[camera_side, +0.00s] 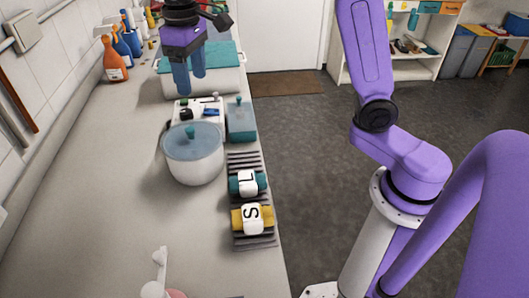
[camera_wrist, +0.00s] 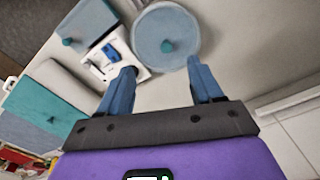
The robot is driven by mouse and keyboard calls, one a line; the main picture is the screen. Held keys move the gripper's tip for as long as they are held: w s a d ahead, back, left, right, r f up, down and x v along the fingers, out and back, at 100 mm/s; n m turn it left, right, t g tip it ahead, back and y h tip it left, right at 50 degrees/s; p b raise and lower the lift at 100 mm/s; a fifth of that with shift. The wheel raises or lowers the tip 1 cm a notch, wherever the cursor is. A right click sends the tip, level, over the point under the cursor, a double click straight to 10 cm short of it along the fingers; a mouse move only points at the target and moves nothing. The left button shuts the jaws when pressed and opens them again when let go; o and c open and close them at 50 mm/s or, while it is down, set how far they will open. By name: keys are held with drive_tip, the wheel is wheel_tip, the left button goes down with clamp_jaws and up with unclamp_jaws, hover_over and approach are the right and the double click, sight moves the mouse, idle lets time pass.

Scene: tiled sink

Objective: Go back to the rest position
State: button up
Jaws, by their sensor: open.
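My gripper (camera_side: 190,80) hangs above the far part of the counter in the side view, its two blue fingers apart and nothing between them. In the wrist view my gripper (camera_wrist: 162,85) is also open and empty, with bare counter and the lidded pot beyond its fingertips. The pot (camera_side: 195,165) is white with a translucent blue lid and teal knob. It stands on the counter, nearer the side camera than my gripper, and shows in the wrist view (camera_wrist: 165,42) too.
A white tray (camera_wrist: 112,62) with small items and a teal-lidded box (camera_side: 240,118) stand by the pot. A larger teal-lidded container (camera_side: 205,80) is behind. Shakers marked L (camera_side: 248,183) and S (camera_side: 252,218) sit on a ribbed rack. Spray bottles (camera_side: 113,60) line the wall. The near-left counter is mostly clear.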

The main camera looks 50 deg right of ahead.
drive_tip(key=s+d+f+n, duration=0.2)
drive_tip(key=s+d+f, duration=0.1)
drive_tip(key=s, duration=0.6)
drive_tip(key=s+d+f+n, duration=0.3)
drive_tip(key=s, duration=0.7)
drive_tip(key=s+d+f+n, duration=0.3)
drive_tip(key=s, duration=0.7)
drive_tip(key=shift+s+d+f, duration=0.15)
drive_tip(key=shift+d+f, duration=0.15)
